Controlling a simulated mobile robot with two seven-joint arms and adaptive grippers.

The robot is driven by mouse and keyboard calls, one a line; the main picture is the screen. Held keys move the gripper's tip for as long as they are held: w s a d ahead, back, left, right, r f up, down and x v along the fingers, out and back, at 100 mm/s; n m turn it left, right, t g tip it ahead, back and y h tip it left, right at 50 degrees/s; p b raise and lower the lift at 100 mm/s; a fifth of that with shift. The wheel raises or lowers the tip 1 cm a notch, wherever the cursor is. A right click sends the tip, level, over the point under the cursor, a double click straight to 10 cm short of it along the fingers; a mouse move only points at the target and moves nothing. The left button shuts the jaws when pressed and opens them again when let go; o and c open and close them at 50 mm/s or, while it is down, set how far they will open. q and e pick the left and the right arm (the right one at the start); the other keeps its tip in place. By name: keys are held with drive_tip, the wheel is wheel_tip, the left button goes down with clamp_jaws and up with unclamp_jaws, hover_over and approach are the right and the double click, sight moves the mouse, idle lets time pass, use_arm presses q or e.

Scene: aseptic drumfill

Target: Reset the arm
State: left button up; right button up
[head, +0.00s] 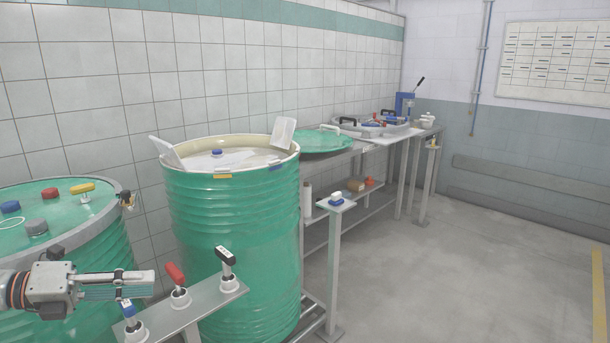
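My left arm comes in at the lower left. Its gripper (150,284) points right, in front of the closed green drum (95,265) and just behind and above a blue-capped handle (130,310) on a metal bracket. Its fingers are seen from the side, and I cannot tell whether they are apart or closed. I see no object clearly held in it. My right gripper is not in view.
The bracket (200,302) also carries a red handle (175,272) and a black handle (227,257). An open green drum (235,230) stands behind it. A small post (334,260) and a long bench (375,147) stand further right. The floor (480,260) at right is clear.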

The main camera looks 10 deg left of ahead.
use_arm(q)
drive_tip(key=s+d+f+n+t+y+p, duration=0.1)
drive_tip(key=s+d+f+n+t+y, duration=0.1)
drive_tip(key=f+n, duration=0.55)
drive_tip(key=s+d+f+n+t+y+p, duration=0.1)
drive_tip(key=s+d+f+n+t+y, duration=0.15)
drive_tip(key=f+n, duration=0.45)
drive_tip(key=s+d+f+n+t+y+p, duration=0.1)
drive_tip(key=s+d+f+n+t+y, duration=0.15)
drive_tip(key=f+n, duration=0.45)
drive_tip(key=s+d+f+n+g+y+p, duration=0.1)
drive_tip(key=s+d+f+n+g+y, duration=0.2)
drive_tip(key=s+d+f+n, duration=0.6)
drive_tip(key=s+d+f+g, duration=0.1)
drive_tip(key=s+f, duration=0.3)
drive_tip(key=shift+d+f+g, duration=0.25)
drive_tip(key=shift+f+g, duration=0.1)
drive_tip(key=shift+g, duration=0.05)
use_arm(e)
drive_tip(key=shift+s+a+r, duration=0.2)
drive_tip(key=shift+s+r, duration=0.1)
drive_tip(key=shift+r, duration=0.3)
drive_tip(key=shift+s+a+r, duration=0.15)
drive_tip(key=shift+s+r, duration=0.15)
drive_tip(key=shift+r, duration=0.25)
